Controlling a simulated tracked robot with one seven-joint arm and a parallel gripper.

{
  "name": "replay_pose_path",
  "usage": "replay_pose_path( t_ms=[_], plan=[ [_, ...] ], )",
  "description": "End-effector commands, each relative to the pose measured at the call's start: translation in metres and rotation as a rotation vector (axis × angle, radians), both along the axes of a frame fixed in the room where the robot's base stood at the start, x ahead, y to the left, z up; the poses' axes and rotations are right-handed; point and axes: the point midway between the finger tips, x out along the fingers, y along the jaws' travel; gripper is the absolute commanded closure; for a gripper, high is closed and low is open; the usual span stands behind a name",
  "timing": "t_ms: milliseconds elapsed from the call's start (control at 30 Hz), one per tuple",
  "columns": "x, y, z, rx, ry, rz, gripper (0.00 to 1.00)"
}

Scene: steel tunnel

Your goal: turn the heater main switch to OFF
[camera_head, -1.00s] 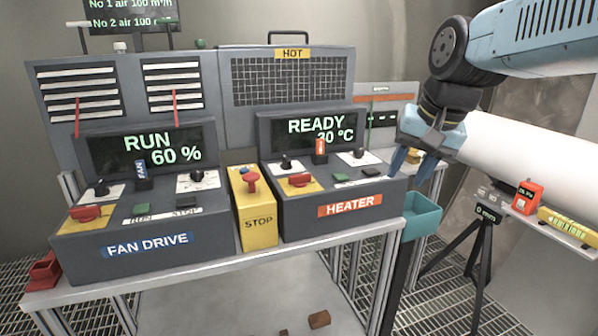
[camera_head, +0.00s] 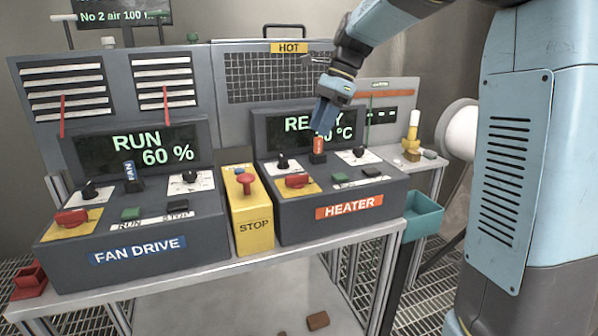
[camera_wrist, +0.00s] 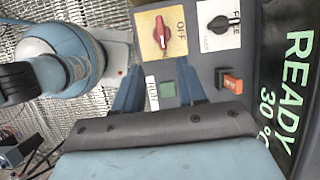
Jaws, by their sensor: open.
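The heater main switch (camera_head: 298,181) is a red rotary handle on a yellow plate at the left of the heater box (camera_head: 335,197). In the wrist view this red handle (camera_wrist: 162,32) lies near the top, with the word OFF beside it and its bar roughly vertical in the picture. My gripper (camera_head: 325,118) is open and empty, in front of the heater display (camera_head: 290,130), above and behind the switch. In the wrist view its two fingers (camera_wrist: 160,75) point towards the panel, apart from the switch. A green button (camera_wrist: 167,90) shows between them.
An orange key-like tag (camera_head: 318,146) stands up near the switch, beside black knobs. The yellow STOP box (camera_head: 252,215) with its red button is left of the heater, then the fan drive box (camera_head: 140,235). A teal bin (camera_head: 424,212) hangs at right.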

Motion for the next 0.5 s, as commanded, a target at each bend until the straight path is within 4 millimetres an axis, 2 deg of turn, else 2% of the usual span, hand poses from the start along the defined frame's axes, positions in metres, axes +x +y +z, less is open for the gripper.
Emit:
replay_pose_path(
  t_ms=[267, 500],
  plan=[
    [0.002, 0.011, -0.015, 0.001, 0.016, -0.013, 0.60],
    [-0.003, 0.025, -0.053, 0.001, 0.018, -0.012, 0.60]
  ],
)
